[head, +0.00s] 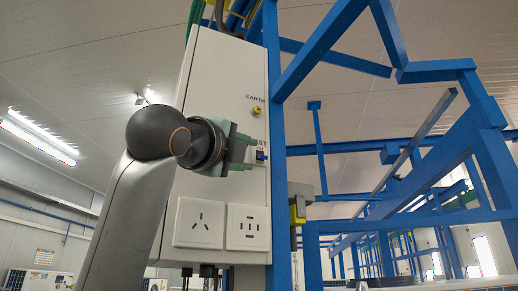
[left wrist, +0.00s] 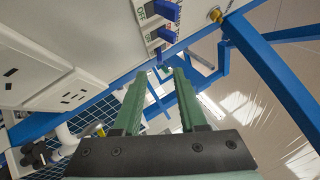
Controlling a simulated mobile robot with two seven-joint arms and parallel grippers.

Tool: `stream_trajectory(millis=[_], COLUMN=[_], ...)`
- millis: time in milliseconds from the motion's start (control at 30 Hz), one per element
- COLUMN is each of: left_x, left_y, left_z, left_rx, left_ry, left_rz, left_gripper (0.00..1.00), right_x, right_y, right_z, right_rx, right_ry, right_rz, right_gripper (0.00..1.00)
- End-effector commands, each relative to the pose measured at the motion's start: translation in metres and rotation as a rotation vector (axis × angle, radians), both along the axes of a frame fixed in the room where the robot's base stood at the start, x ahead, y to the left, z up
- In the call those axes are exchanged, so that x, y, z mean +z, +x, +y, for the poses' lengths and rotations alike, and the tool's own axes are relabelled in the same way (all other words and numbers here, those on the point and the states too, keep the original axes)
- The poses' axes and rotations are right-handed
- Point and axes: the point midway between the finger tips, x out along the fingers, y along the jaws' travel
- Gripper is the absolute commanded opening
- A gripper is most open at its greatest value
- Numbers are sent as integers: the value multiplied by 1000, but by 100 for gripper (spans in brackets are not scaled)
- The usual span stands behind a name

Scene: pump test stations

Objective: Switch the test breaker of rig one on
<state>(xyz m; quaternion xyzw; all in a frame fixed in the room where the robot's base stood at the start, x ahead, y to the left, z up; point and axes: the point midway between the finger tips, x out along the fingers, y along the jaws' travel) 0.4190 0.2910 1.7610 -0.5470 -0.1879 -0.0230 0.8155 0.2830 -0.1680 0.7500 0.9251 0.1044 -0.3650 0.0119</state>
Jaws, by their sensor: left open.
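A white electrical box (head: 221,75) carries a blue breaker switch (head: 261,155) low on its right side, beside a label whose visible end reads "ST". My left gripper (head: 250,152) is in front of the box, just left of that switch, and partly hides the label. In the left wrist view, my left gripper (left wrist: 160,73) is open and empty, its green fingers apart. Beyond the fingertips are two blue switch levers, an upper one (left wrist: 158,8) and a lower one (left wrist: 166,34). Which is the test breaker, and its on or off position, I cannot tell. My right gripper is out of view.
Below the switch are two white sockets, one left (head: 199,223) and one right (head: 247,228). A yellow earth terminal (head: 256,111) sits above it. A blue frame post (head: 277,150) stands close at the box's right edge.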

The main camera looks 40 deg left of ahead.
Motion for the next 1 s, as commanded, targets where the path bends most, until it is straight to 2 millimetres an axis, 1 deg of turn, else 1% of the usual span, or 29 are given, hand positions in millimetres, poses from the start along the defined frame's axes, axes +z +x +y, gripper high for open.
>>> stream_trajectory(millis=[33, 100, 300, 467, 700, 733, 767, 1000], left_x=[7, 11, 18, 20, 19, 19, 19, 19], left_y=[11, 23, 48, 55, 56, 56, 56, 55], left_z=[2, 4, 9, 10, 10, 10, 10, 10], left_rx=[2, 2, 1, 1, 0, 0, 0, 0], left_ry=[0, 0, -1, 1, 0, 0, 0, 0], left_rz=[4, 4, 3, 1, 0, 0, 0, 0], left_gripper=[41, 41, 41, 41, 41, 40, 37, 10], right_x=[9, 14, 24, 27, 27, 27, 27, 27], right_y=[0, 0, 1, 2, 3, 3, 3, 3], right_z=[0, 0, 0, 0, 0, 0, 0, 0], right_rx=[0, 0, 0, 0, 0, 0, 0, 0], right_ry=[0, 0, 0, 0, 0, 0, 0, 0], right_rz=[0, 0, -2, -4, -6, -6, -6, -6], right_gripper=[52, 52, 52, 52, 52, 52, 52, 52])
